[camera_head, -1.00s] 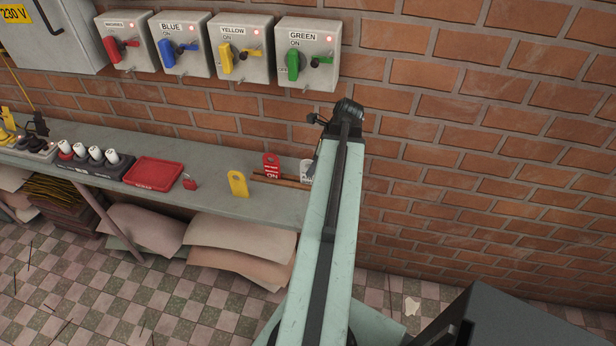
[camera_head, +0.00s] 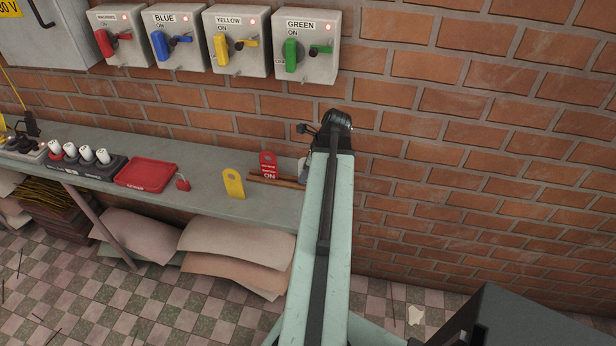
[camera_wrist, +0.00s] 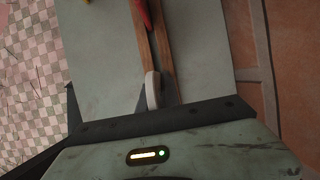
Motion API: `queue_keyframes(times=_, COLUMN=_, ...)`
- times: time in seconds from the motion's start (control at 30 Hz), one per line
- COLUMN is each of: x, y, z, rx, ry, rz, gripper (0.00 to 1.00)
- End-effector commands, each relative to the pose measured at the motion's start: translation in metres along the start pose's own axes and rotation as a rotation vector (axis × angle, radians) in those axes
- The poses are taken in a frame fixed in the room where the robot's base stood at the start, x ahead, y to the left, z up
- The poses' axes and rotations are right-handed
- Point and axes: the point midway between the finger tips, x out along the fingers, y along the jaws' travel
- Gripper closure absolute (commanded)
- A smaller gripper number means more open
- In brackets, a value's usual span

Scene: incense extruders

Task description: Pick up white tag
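The white tag (camera_wrist: 152,92) shows nearly edge-on in the wrist view, upright at the near end of a wooden rack (camera_wrist: 166,60). In the head view, only a sliver of the white tag (camera_head: 302,170) shows beside my arm, which hides the rest. My gripper (camera_wrist: 154,105) shows in the wrist view as a wide dark bar, with a short dark finger at each side. The gripper is hidden behind my arm in the head view.
A red tag (camera_head: 268,165) stands farther along the rack, and a yellow tag (camera_head: 233,184) stands left of it. A red tray (camera_head: 146,174) and a red padlock (camera_head: 183,183) sit on the grey shelf (camera_head: 207,178). A brick wall (camera_head: 440,150) rises behind the shelf.

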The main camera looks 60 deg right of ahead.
Motion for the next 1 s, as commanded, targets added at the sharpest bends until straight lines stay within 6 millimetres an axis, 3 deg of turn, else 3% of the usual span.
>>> queue_keyframes(times=0.37, x=-0.003, y=0.0, z=0.001, rx=0.001, ry=0.0, rz=0.0, gripper=1.0)
queue_keyframes(times=0.73, x=-0.04, y=0.0, z=0.015, rx=0.001, ry=0.0, rz=0.0, gripper=1.0)
queue_keyframes(times=1.0, x=-0.056, y=0.0, z=-0.045, rx=0.007, ry=0.0, rz=-0.002, gripper=1.0)
